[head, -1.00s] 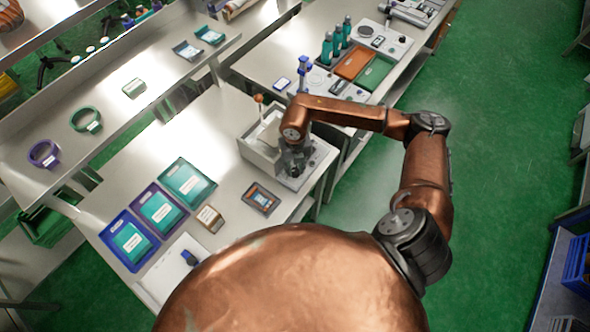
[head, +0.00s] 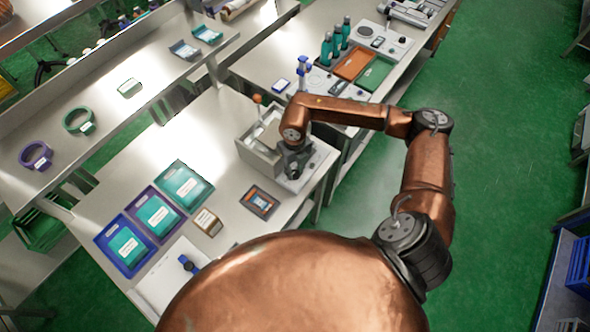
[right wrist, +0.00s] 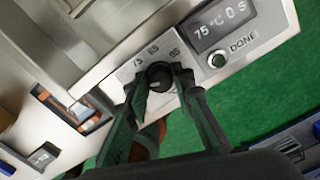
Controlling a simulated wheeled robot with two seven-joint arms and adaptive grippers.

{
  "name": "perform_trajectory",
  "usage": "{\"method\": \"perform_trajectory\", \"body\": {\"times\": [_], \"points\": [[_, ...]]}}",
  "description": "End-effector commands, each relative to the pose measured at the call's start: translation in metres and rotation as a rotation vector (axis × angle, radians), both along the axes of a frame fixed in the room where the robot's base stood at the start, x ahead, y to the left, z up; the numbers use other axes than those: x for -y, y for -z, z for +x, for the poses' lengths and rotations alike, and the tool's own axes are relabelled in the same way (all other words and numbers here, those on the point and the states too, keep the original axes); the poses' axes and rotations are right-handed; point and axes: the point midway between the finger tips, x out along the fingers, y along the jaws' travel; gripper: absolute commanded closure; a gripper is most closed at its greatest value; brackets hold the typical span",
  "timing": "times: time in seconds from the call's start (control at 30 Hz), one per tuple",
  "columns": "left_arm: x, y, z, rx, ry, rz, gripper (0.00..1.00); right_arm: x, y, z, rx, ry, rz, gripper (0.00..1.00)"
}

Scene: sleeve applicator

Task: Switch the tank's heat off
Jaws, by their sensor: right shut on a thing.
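The tank (head: 258,155) is a pale box with an open top at the right end of the near bench. Its control panel (right wrist: 105,62) has a black knob (right wrist: 159,74) with printed numbers around it, a display (right wrist: 221,24) reading "75°C 0 S", and a round button (right wrist: 218,61) marked DONE. My right gripper (head: 294,163) is at the panel. In the right wrist view its two fingers (right wrist: 160,82) are shut on the knob, one on each side. I cannot tell clearly which number the knob points to. My left gripper is not in view.
Blue, purple and teal trays (head: 182,187) lie farther left. Bottles (head: 326,50) stand on the far bench.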

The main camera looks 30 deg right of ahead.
Motion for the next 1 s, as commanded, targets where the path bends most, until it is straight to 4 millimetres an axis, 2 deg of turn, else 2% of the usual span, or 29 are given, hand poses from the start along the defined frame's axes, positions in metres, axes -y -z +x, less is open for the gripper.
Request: {"method": "perform_trajectory", "body": {"times": [0.07, 0.1, 0.33, 0.6, 0.73, 0.87, 1.0], "points": [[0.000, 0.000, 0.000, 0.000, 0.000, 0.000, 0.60, 0.000, -0.001, 0.001, 0.003, 0.000, 0.000, 1.00], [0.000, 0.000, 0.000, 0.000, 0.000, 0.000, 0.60, 0.000, -0.001, 0.001, 0.003, 0.000, 0.000, 0.76], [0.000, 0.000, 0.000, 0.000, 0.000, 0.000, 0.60, 0.000, -0.001, 0.001, 0.002, 0.001, 0.000, 0.60], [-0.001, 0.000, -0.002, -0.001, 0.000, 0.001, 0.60, 0.000, -0.001, 0.000, 0.001, 0.001, 0.000, 0.60], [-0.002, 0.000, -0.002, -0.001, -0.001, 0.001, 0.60, 0.000, -0.009, 0.001, 0.003, 0.000, -0.001, 0.60], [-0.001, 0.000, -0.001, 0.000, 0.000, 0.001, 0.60, 0.000, -0.030, 0.002, 0.005, 0.000, -0.001, 0.60], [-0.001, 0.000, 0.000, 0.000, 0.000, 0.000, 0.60, 0.000, -0.061, 0.002, 0.005, 0.000, 0.000, 0.60]]}}
